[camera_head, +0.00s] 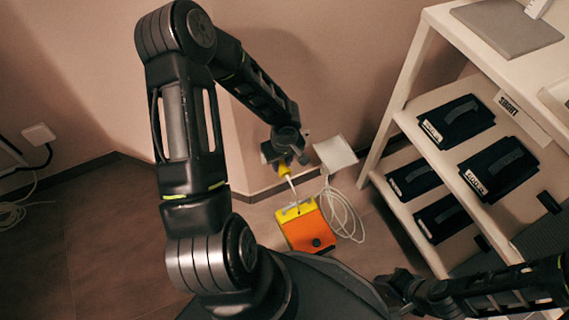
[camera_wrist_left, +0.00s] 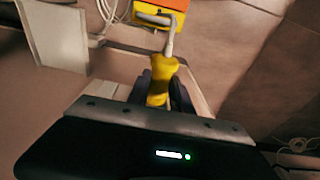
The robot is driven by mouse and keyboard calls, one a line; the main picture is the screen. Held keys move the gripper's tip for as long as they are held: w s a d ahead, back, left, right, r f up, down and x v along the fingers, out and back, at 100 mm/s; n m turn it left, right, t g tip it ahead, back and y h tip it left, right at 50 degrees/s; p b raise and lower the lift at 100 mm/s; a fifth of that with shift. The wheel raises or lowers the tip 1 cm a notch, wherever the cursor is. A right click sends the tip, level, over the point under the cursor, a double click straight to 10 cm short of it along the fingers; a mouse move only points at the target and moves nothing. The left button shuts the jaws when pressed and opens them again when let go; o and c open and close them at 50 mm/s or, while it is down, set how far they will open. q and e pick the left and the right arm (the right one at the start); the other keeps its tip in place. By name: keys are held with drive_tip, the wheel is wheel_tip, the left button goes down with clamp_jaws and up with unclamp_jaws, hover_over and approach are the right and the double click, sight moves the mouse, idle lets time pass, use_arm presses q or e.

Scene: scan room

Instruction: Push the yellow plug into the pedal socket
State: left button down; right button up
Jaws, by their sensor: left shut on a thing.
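My left gripper (camera_head: 285,160) is shut on the yellow plug (camera_head: 283,169), above the floor near the wall corner. In the left wrist view the plug (camera_wrist_left: 161,72) sticks out from between the dark fingers (camera_wrist_left: 160,95), with a pale grey cable (camera_wrist_left: 170,44) at its far end. The orange and yellow pedal (camera_head: 308,230) is on the floor below the gripper. Its yellow edge shows at the top of the left wrist view (camera_wrist_left: 172,6). I cannot make out the socket opening. My right gripper (camera_head: 398,288) is at the lower right, its fingers too dark to read.
A white box (camera_head: 335,154) stands by the wall, beside a loose coil of pale cable (camera_head: 345,215) next to the pedal. A white shelf unit (camera_head: 400,118) with dark packs stands at the right. A wall socket (camera_head: 38,134) is at the far left. The floor at left is mostly clear.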

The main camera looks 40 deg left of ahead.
use_arm(q)
drive_tip(key=shift+a, duration=0.15)
idle(0.8)
drive_tip(key=shift+b, duration=0.45)
drive_tip(key=shift+b, duration=0.8)
idle(1.1)
drive_tip(key=shift+w+a, duration=0.3)
drive_tip(key=shift+a, duration=0.2)
idle(0.5)
drive_tip(key=c, duration=1.1)
unclamp_jaws()
drive_tip(key=shift+o, duration=0.2)
